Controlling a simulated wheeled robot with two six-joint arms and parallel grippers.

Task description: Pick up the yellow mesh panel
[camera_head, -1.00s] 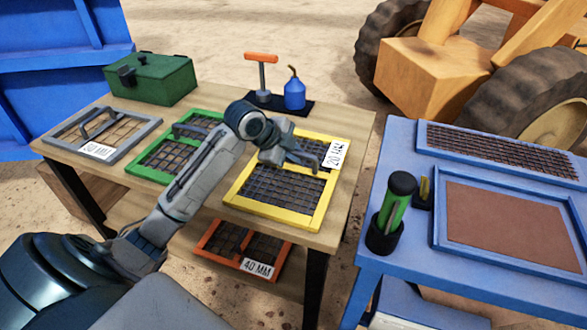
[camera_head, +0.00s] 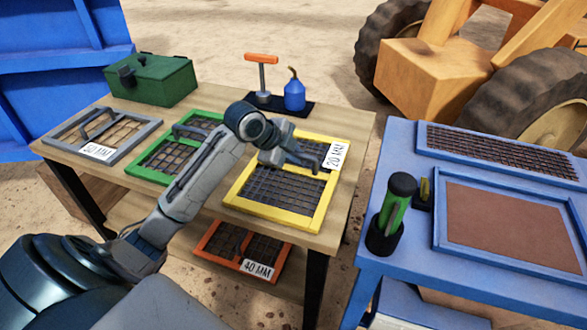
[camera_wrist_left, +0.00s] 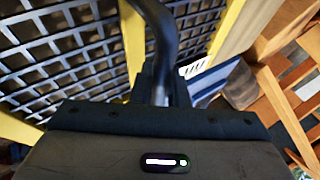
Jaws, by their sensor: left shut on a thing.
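The yellow mesh panel (camera_head: 273,217) has a yellow frame, dark mesh and a "20 MM" label. It lies at the right end of the wooden table in the head view. My left gripper (camera_head: 303,163) is over the panel's upper middle, at its dark handle. In the left wrist view the gripper (camera_wrist_left: 160,100) is shut on the dark handle (camera_wrist_left: 160,40), with the yellow frame and mesh (camera_wrist_left: 60,60) close behind. The fingertips are partly hidden in the head view. My right gripper is not in view.
A green mesh panel (camera_head: 150,174) and a grey one (camera_head: 67,143) lie to the left on the wooden table (camera_head: 335,208). An orange panel (camera_head: 213,252) is on the lower shelf. A blue bottle (camera_head: 295,95) stands behind. A blue table (camera_head: 395,240) is at right.

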